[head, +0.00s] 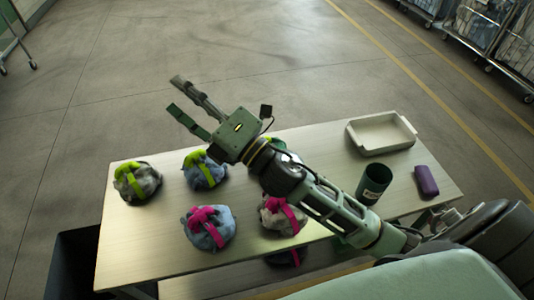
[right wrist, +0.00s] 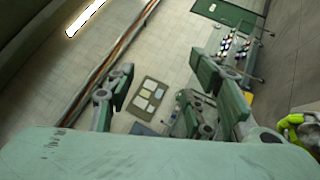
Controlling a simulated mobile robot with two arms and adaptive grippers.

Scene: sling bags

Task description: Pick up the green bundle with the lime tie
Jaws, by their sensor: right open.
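A grey bundle with a lime tie (head: 135,183) sits at the left end of the table. A blue bundle with a lime tie (head: 204,172) sits to its right. A further bundle is mostly hidden behind my right arm. A bundle with a lime tie (right wrist: 299,134) is cut off at the right edge there. My left gripper is not in view.
A blue bundle with a magenta tie (head: 211,237) and a pale grey one with a magenta tie (head: 276,218) lie along the table's near side. To the right are a white tray (head: 382,148), a dark green cup (head: 373,183) and a purple case (head: 427,181). Carts stand at top right.

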